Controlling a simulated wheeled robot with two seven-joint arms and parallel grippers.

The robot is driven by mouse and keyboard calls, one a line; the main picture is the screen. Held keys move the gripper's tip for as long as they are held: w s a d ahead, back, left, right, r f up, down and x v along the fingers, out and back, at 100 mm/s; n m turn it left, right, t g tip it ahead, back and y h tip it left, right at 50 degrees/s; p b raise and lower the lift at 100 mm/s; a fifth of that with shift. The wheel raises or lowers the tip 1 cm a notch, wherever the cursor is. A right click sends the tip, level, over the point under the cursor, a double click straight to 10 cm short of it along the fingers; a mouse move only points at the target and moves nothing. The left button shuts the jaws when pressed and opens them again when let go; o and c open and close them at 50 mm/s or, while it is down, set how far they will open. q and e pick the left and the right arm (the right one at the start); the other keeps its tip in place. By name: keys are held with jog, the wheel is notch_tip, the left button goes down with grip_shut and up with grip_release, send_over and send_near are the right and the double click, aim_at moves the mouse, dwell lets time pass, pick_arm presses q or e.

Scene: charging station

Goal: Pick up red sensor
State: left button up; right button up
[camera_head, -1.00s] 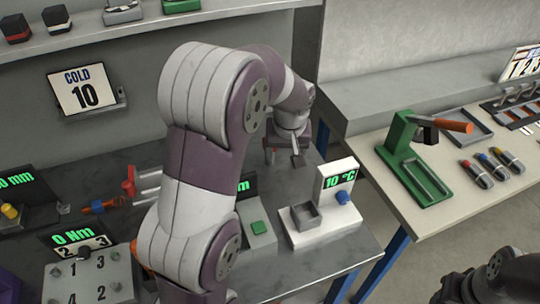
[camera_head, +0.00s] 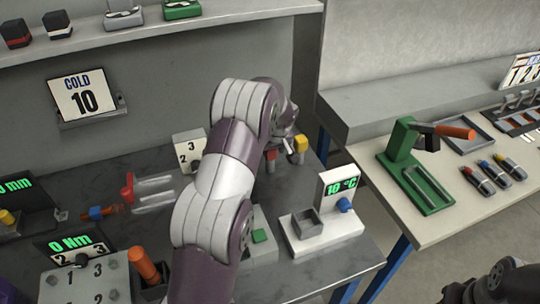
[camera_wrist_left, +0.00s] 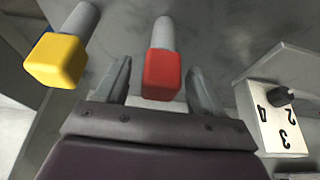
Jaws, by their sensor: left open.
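The red sensor (camera_wrist_left: 162,72), a red block on a grey cylinder, lies between the two spread fingers of my left gripper (camera_wrist_left: 158,85) in the left wrist view. The fingers stand apart from it on both sides. In the head view a small part of the red sensor (camera_head: 270,155) shows beside my left gripper (camera_head: 289,150), largely hidden by my arm. A yellow sensor (camera_wrist_left: 55,60) is left of the red one in the wrist view; it also shows in the head view (camera_head: 301,144). My right gripper (camera_head: 490,285) is dark and cut off at the bottom right.
A white numbered box with a black knob (camera_wrist_left: 283,115) is right of the gripper in the wrist view. The white 10 °C station (camera_head: 322,232) stands at the bench's front right. A green press (camera_head: 410,165) is on the right-hand table.

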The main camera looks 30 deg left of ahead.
pick_arm(q)
jog(key=c, duration=1.1)
